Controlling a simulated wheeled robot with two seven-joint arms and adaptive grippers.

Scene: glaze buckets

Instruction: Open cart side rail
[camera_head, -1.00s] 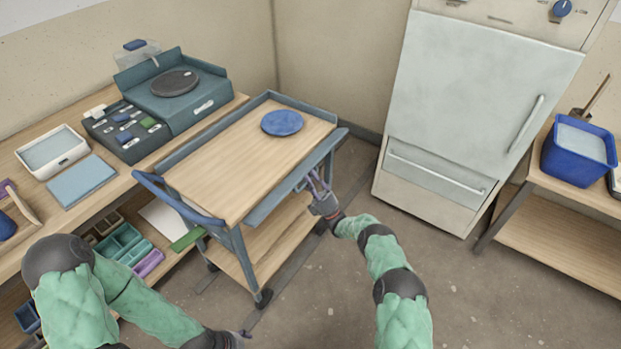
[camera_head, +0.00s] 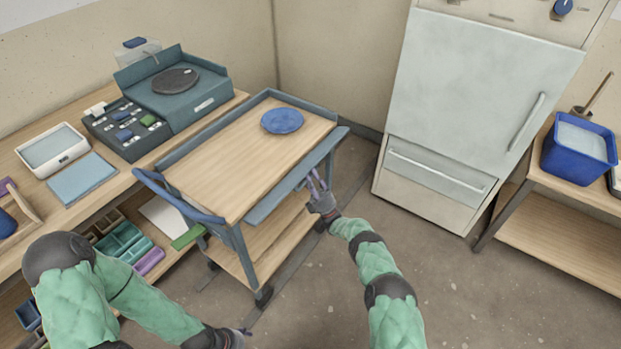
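The cart (camera_head: 240,160) stands in the middle, with a wooden top and blue-grey frame. Its side rail (camera_head: 297,176) on the right long side hangs tilted outward, lower than the top's edge. A blue round plate (camera_head: 282,121) lies on the cart top. My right gripper (camera_head: 315,182) is at the outer face of that rail, near its middle; whether its fingers touch the rail or are closed I cannot tell. My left gripper (camera_head: 243,334) is low at the bottom, away from the cart, small and partly out of clear sight.
A workbench (camera_head: 105,205) with a turntable-like device (camera_head: 175,90) and trays runs along the left. A pale cabinet (camera_head: 475,90) stands behind right, and a shelf with a blue bucket (camera_head: 580,150) at the far right. The floor right of the cart is free.

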